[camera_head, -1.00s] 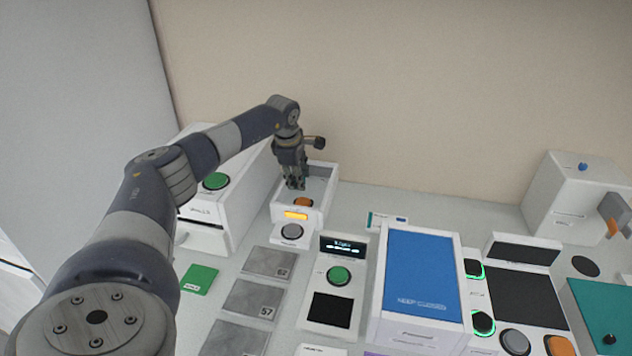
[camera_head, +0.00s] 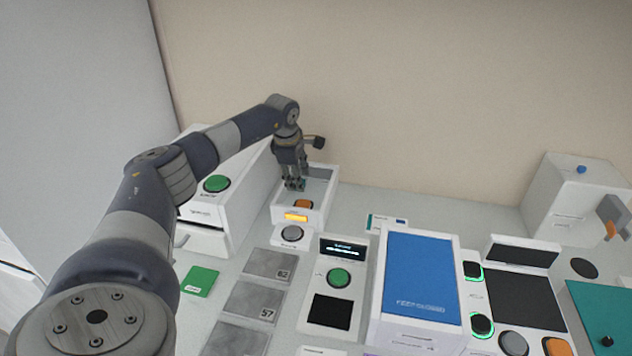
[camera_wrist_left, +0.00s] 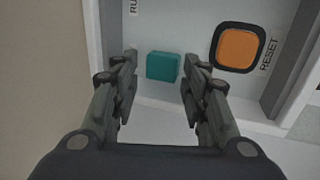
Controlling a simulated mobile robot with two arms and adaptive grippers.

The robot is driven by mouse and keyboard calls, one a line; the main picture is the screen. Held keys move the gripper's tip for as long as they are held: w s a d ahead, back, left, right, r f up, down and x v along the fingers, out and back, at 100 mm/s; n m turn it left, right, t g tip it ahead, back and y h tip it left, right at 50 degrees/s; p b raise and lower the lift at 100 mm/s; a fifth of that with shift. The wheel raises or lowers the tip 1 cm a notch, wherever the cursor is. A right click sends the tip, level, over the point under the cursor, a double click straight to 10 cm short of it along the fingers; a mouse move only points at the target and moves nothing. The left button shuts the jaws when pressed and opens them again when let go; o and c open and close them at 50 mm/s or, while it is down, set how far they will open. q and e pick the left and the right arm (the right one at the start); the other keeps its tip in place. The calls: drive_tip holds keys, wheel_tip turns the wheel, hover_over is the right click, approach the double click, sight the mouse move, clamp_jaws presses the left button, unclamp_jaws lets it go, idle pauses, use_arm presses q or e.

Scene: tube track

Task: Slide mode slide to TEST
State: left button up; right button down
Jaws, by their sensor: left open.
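The teal mode slide knob (camera_wrist_left: 163,66) is a small block on the white floor of an open-topped white box. The box (camera_head: 318,216) stands at the back left in the head view. A partly cut label beginning "RU" is above the knob in the wrist view; no TEST label is readable. My left gripper (camera_head: 294,185) points down into the box. In the wrist view my left gripper (camera_wrist_left: 160,90) is open, with one finger on each side of the knob and gaps on both sides. My right gripper is not in view.
An orange RESET button (camera_wrist_left: 238,48) lies right of the knob, near the right finger. The box walls are close around the gripper. A white cabinet with a green button (camera_head: 217,184) stands to the left. A blue-topped box (camera_head: 420,275) and several panels are to the right.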

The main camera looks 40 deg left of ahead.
use_arm(q)
drive_tip(key=shift+r+p, duration=2.3)
drive_tip(key=shift+r, duration=0.85)
